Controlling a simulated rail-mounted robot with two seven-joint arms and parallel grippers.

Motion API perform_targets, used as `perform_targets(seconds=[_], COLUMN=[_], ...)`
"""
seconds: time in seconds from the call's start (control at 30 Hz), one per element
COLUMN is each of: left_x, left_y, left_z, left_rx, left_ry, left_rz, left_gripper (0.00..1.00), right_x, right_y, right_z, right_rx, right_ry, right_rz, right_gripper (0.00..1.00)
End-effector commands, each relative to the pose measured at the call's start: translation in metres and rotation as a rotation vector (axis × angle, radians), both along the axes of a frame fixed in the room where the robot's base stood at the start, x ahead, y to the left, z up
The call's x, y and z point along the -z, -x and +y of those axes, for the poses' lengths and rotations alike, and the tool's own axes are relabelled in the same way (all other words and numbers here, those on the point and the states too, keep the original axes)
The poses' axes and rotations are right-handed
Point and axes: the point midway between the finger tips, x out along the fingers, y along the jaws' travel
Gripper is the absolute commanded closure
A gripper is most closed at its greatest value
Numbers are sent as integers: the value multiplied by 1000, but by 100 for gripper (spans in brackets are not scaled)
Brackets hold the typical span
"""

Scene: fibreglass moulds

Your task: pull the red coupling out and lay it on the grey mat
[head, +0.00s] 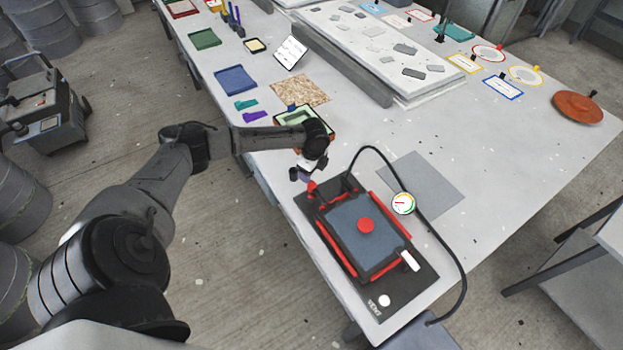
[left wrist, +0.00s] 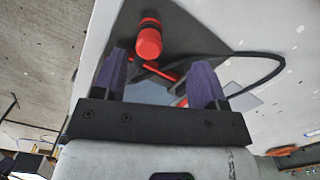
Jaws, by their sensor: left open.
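The red coupling (head: 311,187) sits at the far left corner of the black base plate (head: 405,293). In the left wrist view the coupling (left wrist: 149,42) shows as a red cylinder just beyond the fingertips, roughly between them in the picture. My left gripper (head: 302,173) is open and empty, close to the coupling. Its purple fingers (left wrist: 160,64) stand apart in the left wrist view, and whether they touch the coupling cannot be told. My right gripper is not in view.
A red-edged box with a red knob (head: 366,225) stands on the plate. A black hose (head: 447,252) arches past a round gauge (head: 403,203), near the mat. A green-and-orange tray (head: 288,116) lies behind my gripper. The table (head: 520,150) right of the mat is clear.

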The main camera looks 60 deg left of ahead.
Motion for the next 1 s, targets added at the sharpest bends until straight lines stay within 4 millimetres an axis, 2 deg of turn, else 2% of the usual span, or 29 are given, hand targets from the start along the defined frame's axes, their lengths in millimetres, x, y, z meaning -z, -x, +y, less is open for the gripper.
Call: perform_targets(seconds=[0.1, 0.2, 0.4, 1.0], left_x=[1, 1, 1, 3], left_y=[-1, -3, -4, -4], left_z=[-10, -11, -12, -12], left_rx=[148, 253, 375, 405], left_ry=[57, 65, 65, 64], left_rz=[-4, -10, -13, -11], left_gripper=[34, 34, 34, 34], right_x=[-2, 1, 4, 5], right_y=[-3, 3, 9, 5], right_z=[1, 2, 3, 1], right_rx=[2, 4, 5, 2], right_ry=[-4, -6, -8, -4], right_rz=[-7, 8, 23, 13], right_gripper=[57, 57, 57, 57])
